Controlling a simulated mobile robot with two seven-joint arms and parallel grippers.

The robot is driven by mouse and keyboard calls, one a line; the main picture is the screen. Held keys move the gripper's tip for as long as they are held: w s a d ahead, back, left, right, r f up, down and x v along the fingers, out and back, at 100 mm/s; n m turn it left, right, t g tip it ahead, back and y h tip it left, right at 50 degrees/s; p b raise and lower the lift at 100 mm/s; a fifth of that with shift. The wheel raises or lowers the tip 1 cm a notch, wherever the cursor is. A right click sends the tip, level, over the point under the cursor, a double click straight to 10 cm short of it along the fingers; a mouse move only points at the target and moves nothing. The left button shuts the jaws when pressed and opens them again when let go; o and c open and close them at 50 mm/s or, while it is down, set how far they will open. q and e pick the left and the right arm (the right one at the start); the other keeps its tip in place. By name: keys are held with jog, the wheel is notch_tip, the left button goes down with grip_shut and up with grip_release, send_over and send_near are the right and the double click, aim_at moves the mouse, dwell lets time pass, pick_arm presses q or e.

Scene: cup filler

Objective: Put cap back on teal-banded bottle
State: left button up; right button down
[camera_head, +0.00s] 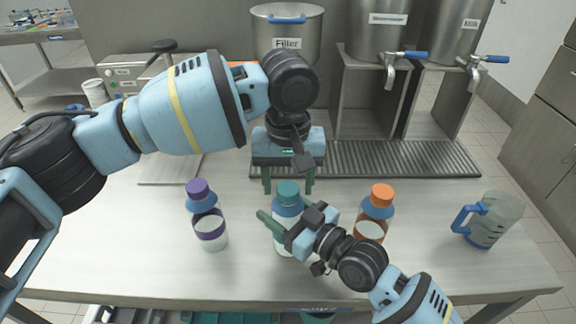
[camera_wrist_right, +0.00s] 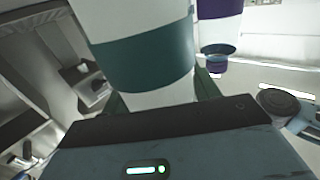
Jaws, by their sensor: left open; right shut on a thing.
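The teal-banded bottle (camera_head: 285,243) stands upright in the middle of the counter, partly hidden by my right gripper. A teal cap (camera_head: 288,188) sits at its top, above a blue neck; I cannot tell if it is screwed tight. My right gripper (camera_head: 282,222) is shut on the bottle's body. In the right wrist view, the bottle's teal band (camera_wrist_right: 150,58) shows close between the fingers. My left gripper (camera_head: 288,188) points down over the cap, open, with a finger to each side. I cannot tell whether the fingers touch it.
A purple-capped bottle (camera_head: 209,226) stands to the left and an orange-capped bottle (camera_head: 371,229) close to the right. A clear pitcher (camera_head: 495,220) with a blue handle is at the far right. A drain grate (camera_head: 400,160) and steel dispensers (camera_head: 375,40) line the back.

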pick_arm(q)
jog(key=shift+f, duration=0.3)
jog(key=shift+c, duration=0.5)
jog(key=c, duration=0.9)
jog(key=m, duration=0.6)
jog(key=shift+c, duration=0.3)
jog(key=m, duration=0.4)
jog(key=shift+m, duration=0.3)
jog(key=m, duration=1.1)
jog(key=o, duration=1.2)
jog(key=shift+c, duration=0.2)
